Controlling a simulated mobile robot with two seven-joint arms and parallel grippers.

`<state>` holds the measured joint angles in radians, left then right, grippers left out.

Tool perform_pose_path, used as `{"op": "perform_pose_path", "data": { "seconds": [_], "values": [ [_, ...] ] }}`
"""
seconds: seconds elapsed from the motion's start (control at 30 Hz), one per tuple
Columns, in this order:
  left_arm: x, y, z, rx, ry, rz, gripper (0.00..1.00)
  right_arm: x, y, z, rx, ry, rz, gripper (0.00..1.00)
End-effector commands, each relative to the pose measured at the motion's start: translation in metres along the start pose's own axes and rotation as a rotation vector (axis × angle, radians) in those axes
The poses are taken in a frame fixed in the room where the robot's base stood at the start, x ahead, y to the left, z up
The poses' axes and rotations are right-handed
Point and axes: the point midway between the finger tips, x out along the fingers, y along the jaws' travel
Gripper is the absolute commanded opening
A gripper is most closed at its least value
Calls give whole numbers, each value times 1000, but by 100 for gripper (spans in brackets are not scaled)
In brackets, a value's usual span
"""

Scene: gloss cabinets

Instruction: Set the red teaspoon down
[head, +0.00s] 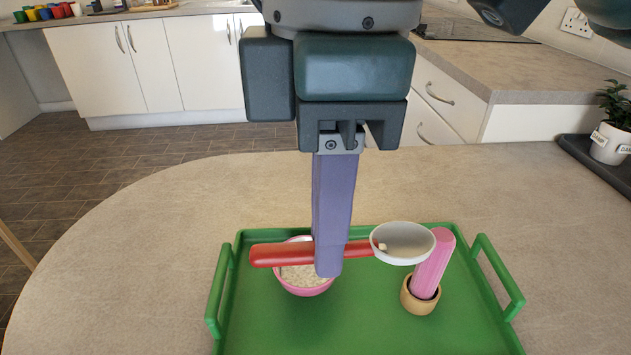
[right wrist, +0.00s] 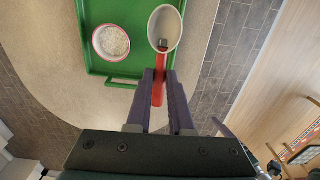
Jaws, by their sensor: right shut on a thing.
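The red teaspoon (head: 275,254) has a red handle and a pale grey oval bowl. My right gripper (head: 328,255) is shut on its handle and holds it level above the green tray (head: 375,325). In the head view the spoon's bowl overlaps the top of a pink rod. The spoon also shows in the right wrist view (right wrist: 158,88), between the purple fingers (right wrist: 160,78), with its bowl pointing away from the gripper. Part of the handle is hidden behind the fingers in the head view. My left gripper is not in view.
On the tray stand a pink bowl (head: 303,283) of pale grains, partly hidden by the gripper and spoon, and a pink rod (head: 433,265) upright in a small wooden cup (head: 419,299). The tray's front middle is clear. A potted plant (head: 613,135) stands at the right.

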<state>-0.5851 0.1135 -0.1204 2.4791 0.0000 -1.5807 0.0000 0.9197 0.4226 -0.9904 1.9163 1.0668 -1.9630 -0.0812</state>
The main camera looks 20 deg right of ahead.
Motion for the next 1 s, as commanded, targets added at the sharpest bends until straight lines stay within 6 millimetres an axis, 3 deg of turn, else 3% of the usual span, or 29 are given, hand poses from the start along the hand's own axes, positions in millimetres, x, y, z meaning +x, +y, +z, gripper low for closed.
{"op": "perform_pose_path", "data": {
  "seconds": [0.43,0.6,0.77,1.0],
  "values": [
    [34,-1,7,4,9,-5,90,125,-1,4,1,-5,-4,0],
    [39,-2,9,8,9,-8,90,149,-1,4,0,-3,-1,0],
    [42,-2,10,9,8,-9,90,159,-1,4,0,-2,-1,0],
    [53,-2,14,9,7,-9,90,195,-1,5,0,-4,-1,0]
  ]
}}
